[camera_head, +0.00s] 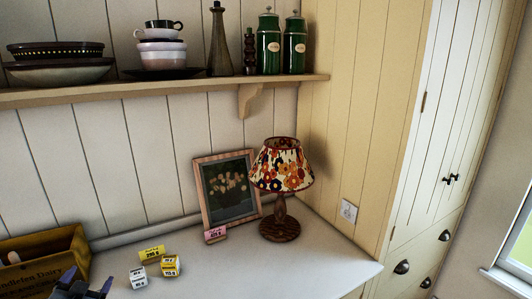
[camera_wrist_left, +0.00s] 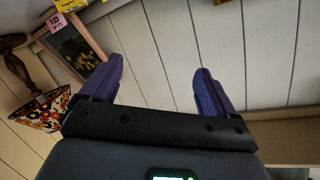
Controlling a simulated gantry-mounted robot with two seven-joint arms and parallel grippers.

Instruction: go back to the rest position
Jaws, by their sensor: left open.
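My left gripper (camera_head: 82,290) shows at the bottom left edge of the head view, only its fingertips in frame. In the left wrist view my left gripper (camera_wrist_left: 160,85) has its two purple fingers wide apart with nothing between them. Beyond the fingers is the cream plank wall (camera_wrist_left: 165,40). My right gripper is in neither view.
A shelf (camera_head: 190,87) with crockery hangs above. The counter's front right is clear.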

